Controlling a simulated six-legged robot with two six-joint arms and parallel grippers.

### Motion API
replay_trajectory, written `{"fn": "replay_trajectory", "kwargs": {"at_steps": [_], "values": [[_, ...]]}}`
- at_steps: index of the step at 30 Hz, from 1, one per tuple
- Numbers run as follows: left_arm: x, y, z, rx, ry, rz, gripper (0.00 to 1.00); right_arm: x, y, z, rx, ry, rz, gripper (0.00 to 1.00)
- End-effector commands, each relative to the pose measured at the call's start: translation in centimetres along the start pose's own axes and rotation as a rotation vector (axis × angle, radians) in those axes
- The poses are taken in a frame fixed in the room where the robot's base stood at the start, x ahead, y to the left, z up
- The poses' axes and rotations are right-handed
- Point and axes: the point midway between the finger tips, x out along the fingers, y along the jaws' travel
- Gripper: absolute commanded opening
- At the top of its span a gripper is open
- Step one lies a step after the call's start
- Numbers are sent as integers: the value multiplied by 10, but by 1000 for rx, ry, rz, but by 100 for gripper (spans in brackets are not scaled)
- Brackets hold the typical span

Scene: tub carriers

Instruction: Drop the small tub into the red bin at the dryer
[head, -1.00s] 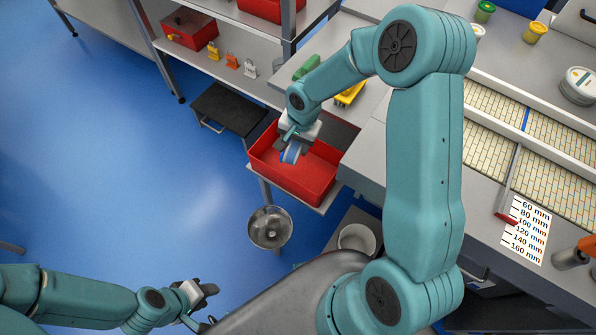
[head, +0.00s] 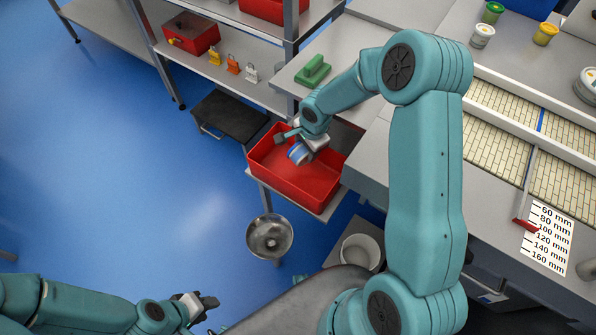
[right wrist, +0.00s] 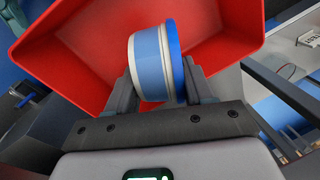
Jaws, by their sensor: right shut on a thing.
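The small tub (right wrist: 150,62) is white with a broad blue band and a blue lid, tilted on its side. My right gripper (right wrist: 160,88) is shut on it, one finger on each side. In the head view the tub (head: 298,154) and my right gripper (head: 305,145) are over the red bin (head: 270,176), near its back right part. The red bin also fills much of the right wrist view (right wrist: 85,55), beneath the tub, and its floor looks empty. My left gripper (head: 208,302) is at the lower left, away from the bin; its fingers are too small to judge.
A metal bowl on a stand (head: 269,237) is in front of the bin. A white bucket (head: 360,252) stands to its right. A black-topped stool (head: 230,115) is behind left. A shelf with padlocks (head: 233,66) and a bench with a green block (head: 313,70) are behind.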

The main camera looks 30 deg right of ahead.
Motion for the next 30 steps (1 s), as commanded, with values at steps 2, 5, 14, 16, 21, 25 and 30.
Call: {"fn": "replay_trajectory", "kwargs": {"at_steps": [2, 5, 14, 16, 21, 25, 30], "values": [[0, 0, 0, 0, 0, 0, 39, 0, 0, 0, 0, 0, -1, 15], [0, 0, 0, 0, 0, 0, 39, 0, 0, 0, 0, 0, -1, 15], [0, 0, 0, 0, 0, 0, 39, 0, 0, 0, -1, 0, 0, 82], [0, 0, 0, 0, 0, 0, 39, 0, 0, 0, -1, 0, 1, 82], [0, 0, 0, 0, 0, 0, 39, -8, 0, 0, -2, 1, 0, 82], [0, 0, 0, 0, 0, 0, 39, -33, -1, 0, 0, 1, -4, 82], [0, 0, 0, 0, 0, 0, 39, -79, -1, -1, 1, 2, -6, 82]]}}
